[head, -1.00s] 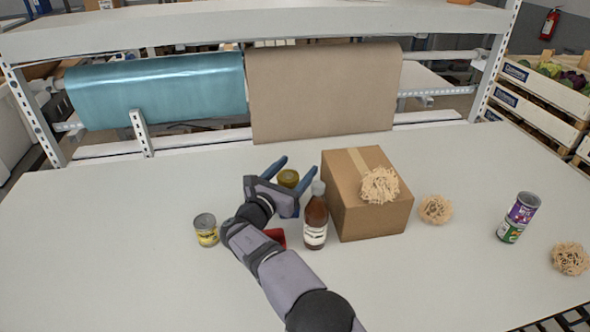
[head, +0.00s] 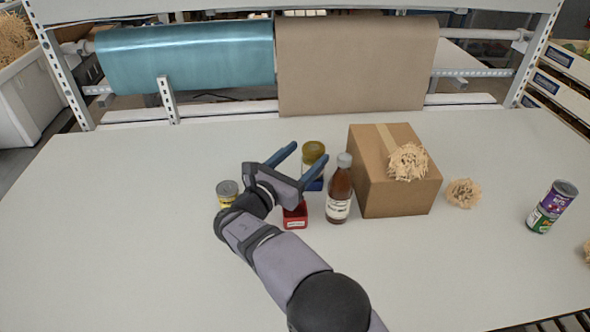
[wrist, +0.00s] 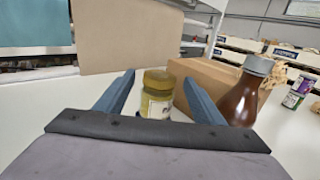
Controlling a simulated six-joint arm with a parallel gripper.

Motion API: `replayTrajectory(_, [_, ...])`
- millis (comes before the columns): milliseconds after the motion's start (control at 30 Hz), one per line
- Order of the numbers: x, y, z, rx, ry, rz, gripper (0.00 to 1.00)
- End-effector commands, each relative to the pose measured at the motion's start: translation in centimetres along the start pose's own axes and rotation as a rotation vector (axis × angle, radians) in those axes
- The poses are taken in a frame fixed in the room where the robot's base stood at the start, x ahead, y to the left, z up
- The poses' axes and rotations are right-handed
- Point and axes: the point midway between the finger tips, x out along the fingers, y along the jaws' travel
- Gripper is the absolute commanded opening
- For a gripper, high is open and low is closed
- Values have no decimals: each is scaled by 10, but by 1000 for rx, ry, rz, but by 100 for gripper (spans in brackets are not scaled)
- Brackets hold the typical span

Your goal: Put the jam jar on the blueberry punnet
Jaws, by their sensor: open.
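The jam jar (head: 313,149), with an olive-yellow lid, stands upright left of the brown bottle. A blue container (head: 315,185), which looks like the blueberry punnet, shows directly below it; the jar appears to rest on it, though my gripper partly hides the contact. My gripper (head: 309,152) is open, its fingers pointing away from the head camera. In the wrist view, the jar (wrist: 157,94) stands ahead between the spread fingers, with visible gaps on both sides. Only a sliver of blue shows at its base there.
The brown bottle (head: 339,190) stands close right of the jar, beside a cardboard box (head: 390,187) with a straw-coloured bundle on top. A red container (head: 295,215) and a yellow-labelled can (head: 227,190) are near my arm. Stacked cans (head: 552,207) stand far right. The left table is clear.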

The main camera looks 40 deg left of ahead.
Motion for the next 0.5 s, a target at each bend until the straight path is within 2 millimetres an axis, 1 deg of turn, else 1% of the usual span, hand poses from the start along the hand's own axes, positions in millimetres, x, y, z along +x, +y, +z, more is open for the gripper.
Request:
replayTrajectory(33, [-10,1,-2,0,0,3,63])
replayTrajectory(200, [-29,0,-1,1,1,1,63])
replayTrajectory(333, [-37,0,0,2,-1,0,63])
replayTrajectory(500, [-40,0,0,1,0,0,63])
